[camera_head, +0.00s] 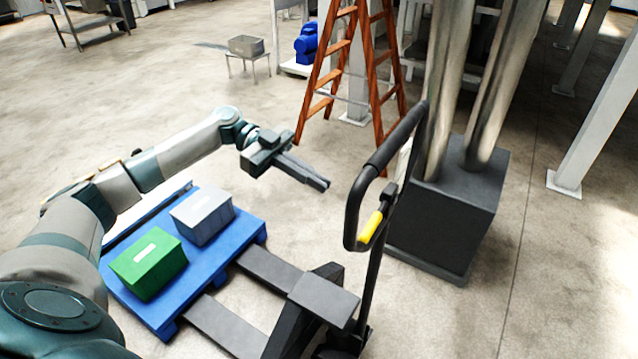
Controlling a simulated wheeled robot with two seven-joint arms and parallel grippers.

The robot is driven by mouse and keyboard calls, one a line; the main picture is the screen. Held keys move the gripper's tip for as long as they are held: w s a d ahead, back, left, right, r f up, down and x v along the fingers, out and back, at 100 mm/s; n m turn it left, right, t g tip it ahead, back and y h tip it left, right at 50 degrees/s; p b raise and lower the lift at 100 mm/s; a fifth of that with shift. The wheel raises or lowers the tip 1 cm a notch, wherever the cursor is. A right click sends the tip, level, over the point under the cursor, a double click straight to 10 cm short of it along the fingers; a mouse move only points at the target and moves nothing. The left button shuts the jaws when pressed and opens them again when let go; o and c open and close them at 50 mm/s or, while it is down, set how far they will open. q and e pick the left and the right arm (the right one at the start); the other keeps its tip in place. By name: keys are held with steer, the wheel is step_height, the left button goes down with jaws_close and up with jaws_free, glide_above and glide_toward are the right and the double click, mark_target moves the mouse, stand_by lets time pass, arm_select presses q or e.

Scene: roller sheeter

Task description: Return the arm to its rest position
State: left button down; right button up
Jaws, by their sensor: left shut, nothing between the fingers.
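My left arm (150,172) comes in from the lower left and stretches out over the far side of a blue pallet. My left gripper (322,184) is shut and empty. It is in mid-air over the floor, left of the pallet jack's handle and apart from it. My right gripper is not in view.
A blue pallet (250,236) carries a green box (148,268) and a grey box (203,216). A pallet jack (325,297) has its forks at the pallet; its black handle (352,215) stands upright. Behind are an orange ladder (325,77) and a dark pillar base (450,215).

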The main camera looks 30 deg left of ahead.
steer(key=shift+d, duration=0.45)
